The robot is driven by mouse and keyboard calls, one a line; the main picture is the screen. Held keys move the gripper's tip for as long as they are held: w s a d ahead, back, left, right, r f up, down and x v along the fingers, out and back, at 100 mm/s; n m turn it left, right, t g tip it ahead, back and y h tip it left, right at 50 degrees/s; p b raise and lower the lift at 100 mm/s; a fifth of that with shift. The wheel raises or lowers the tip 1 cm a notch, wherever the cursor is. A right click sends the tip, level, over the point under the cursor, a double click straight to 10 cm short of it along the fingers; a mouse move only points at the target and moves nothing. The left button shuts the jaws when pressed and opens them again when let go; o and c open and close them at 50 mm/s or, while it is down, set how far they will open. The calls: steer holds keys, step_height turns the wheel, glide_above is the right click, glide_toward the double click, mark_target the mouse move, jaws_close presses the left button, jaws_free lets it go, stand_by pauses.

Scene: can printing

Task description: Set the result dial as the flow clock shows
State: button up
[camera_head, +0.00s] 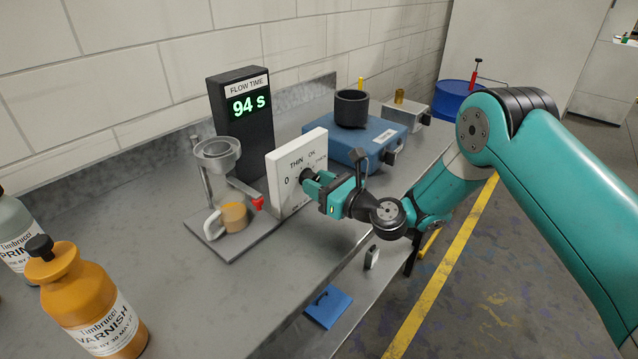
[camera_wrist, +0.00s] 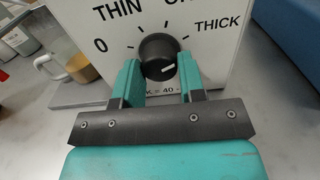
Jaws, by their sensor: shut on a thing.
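The flow clock (camera_head: 244,110) is a dark upright box labelled FLOW TIME and shows 94 s in green. The result dial's white panel (camera_head: 284,165) stands to its right, marked 0, THIN, OK and THICK. Its black knob (camera_wrist: 158,50) shows in the wrist view, with a short white pointer line low on its face, slanting to the right and slightly up. My gripper (camera_wrist: 158,72) is shut on the knob, one teal finger on each side. The lower text on the panel is partly hidden by my gripper.
A blue box (camera_head: 355,150) bearing a black cup (camera_head: 351,108) is behind right. A varnish bottle (camera_head: 85,300) stands front left.

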steer(key=o, duration=0.9)
steer(key=shift+s+f, duration=0.15)
steer(key=shift+f, duration=0.1)
steer(key=shift+c, duration=0.2)
steer(key=shift+o, duration=0.4)
steer(key=shift+r, duration=0.15)
steer(key=b+v, duration=0.1)
steer(key=v, duration=0.1)
steer(key=b+v, duration=0.4)
steer(key=shift+d+f, duration=0.15)
steer(key=shift+f, duration=0.2)
steer(key=b+v, duration=0.2)
steer(key=b, duration=0.4)
steer(key=shift+s+d, duration=0.2)
steer(key=b+v, duration=0.8)
steer(key=shift+s+d+r, duration=0.2)
steer(key=shift+s+r, duration=0.05)
steer(key=shift+r, duration=0.05)
